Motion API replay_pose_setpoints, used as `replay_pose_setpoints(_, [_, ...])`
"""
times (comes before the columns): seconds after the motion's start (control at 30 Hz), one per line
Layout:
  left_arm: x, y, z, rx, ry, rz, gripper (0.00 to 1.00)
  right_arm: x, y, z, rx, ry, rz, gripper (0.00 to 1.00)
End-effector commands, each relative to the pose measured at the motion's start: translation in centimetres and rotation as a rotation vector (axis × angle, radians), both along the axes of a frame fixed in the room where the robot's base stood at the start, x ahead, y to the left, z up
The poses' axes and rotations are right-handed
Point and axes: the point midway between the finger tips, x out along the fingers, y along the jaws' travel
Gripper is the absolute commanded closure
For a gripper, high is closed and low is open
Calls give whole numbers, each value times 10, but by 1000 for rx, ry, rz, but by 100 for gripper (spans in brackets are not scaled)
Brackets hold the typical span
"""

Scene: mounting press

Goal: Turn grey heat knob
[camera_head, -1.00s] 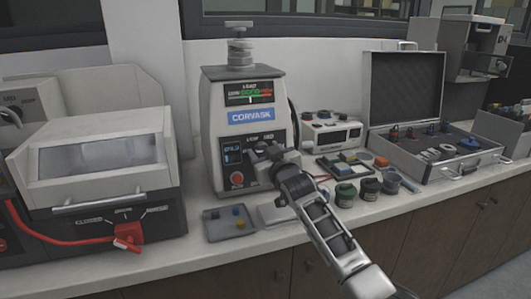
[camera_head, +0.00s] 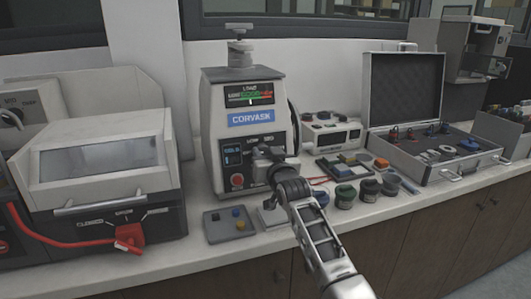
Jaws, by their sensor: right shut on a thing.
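The press (camera_head: 214,150) is a cream, boxy machine with a blue CORVASK label and a load gauge. Its dark front panel (camera_head: 226,139) carries a small display, a red button (camera_head: 237,181) and small setting words above the knob's place. My right gripper (camera_head: 264,156) is at the right part of this panel, shut on the grey heat knob. The jaws and wrist cover the knob, so its pointer and setting cannot be read. My left gripper is out of view.
A grey tray (camera_head: 212,234) with small coloured pieces lies before the press. Several jars (camera_head: 345,196) and an open case (camera_head: 425,172) stand to the right. A cream machine with a window and red hose (camera_head: 65,241) fills the left.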

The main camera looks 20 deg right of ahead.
Motion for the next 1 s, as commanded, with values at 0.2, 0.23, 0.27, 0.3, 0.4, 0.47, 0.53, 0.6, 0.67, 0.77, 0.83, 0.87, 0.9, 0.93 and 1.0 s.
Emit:
replay_pose_setpoints(0.2, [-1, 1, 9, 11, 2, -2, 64, 0, 2, 1, 208, 10, -36, 91])
replay_pose_setpoints(0.23, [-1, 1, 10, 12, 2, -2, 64, 0, 2, 1, 237, 11, -41, 91])
replay_pose_setpoints(0.27, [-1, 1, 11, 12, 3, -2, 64, 0, 2, 1, 264, 13, -47, 91])
replay_pose_setpoints(0.3, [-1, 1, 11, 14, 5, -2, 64, 0, 2, 1, 300, 15, -52, 91])
replay_pose_setpoints(0.4, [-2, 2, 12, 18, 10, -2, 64, 0, 2, 1, 389, 18, -69, 91])
replay_pose_setpoints(0.47, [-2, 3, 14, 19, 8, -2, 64, 0, 2, 1, 440, 20, -79, 91])
replay_pose_setpoints(0.53, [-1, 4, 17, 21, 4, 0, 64, 0, 2, 1, 494, 22, -89, 91])
replay_pose_setpoints(0.6, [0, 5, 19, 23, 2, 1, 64, 0, 2, 1, 543, 24, -97, 91])
replay_pose_setpoints(0.67, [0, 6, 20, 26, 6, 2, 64, 0, 2, 1, 581, 26, -104, 91])
replay_pose_setpoints(0.77, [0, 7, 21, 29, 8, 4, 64, 0, 1, 1, 635, 27, -115, 91])
replay_pose_setpoints(0.83, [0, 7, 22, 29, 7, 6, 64, 0, 2, 0, 667, 28, -120, 91])
replay_pose_setpoints(0.87, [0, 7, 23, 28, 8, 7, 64, 0, 2, 0, 679, 28, -122, 91])
replay_pose_setpoints(0.9, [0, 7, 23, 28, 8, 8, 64, 0, 2, 0, 692, 28, -125, 91])
replay_pose_setpoints(0.93, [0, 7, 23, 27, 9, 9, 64, 0, 1, 0, 701, 29, -127, 91])
replay_pose_setpoints(1.0, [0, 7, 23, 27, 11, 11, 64, 0, 1, -1, 717, 29, -130, 91])
